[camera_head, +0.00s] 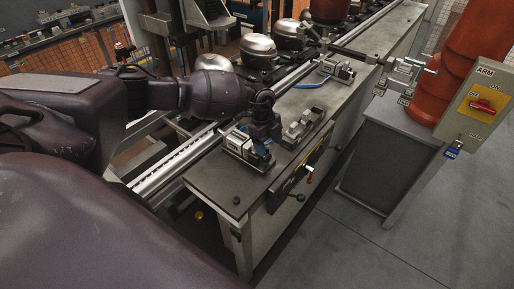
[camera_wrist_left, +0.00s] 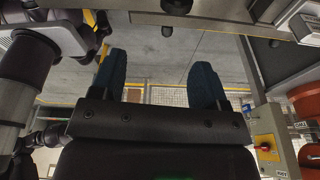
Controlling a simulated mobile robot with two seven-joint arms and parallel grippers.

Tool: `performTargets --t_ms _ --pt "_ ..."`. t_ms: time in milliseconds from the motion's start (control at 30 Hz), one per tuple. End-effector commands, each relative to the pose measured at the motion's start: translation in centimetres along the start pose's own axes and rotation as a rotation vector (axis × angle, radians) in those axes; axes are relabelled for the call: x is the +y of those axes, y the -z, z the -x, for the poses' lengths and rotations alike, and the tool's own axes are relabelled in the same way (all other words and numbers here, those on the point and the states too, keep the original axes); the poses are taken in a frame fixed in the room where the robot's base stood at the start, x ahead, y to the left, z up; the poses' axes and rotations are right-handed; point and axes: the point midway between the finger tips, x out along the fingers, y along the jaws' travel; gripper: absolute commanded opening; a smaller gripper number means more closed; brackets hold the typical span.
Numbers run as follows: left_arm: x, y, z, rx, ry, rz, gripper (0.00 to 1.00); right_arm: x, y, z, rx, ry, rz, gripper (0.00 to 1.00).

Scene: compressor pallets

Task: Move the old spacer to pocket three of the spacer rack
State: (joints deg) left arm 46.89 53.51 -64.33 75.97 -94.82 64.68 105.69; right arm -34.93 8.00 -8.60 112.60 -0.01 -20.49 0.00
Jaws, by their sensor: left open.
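My left gripper (camera_head: 262,150) is low over the near end of the grey bench. In the left wrist view its two blue fingers (camera_wrist_left: 158,78) are wide apart, with nothing between them. A small metal fixture (camera_head: 240,141) sits right beside the fingers, partly hidden by them. A notched metal block (camera_head: 302,130) stands on the bench just to the right of the gripper. I cannot tell which of these is the spacer rack, and I cannot make out the old spacer or pocket three. My right gripper is not in view.
A metal rail runs along the bench's left side, with silver domed compressors (camera_head: 258,49) beyond it. Another fixture (camera_head: 338,70) with a blue hose stands farther along the bench. A grey cabinet (camera_head: 387,145) and an ARM switch box (camera_head: 478,105) stand right. The bench's near corner is mostly clear.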

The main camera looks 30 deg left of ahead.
Motion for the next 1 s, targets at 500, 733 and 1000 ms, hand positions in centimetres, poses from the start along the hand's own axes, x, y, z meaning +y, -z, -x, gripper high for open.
performTargets --t_ms 500,733,1000 --pt "-1.2 -5.5 4.8 -0.223 -0.019 0.104 0.68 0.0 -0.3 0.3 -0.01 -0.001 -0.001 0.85" --pt "-1.2 -5.5 4.6 -0.221 -0.019 0.104 0.68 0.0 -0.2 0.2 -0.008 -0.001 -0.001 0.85" --pt "-1.1 -5.8 3.2 -0.22 -0.018 0.103 0.68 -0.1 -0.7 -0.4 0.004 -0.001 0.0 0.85"
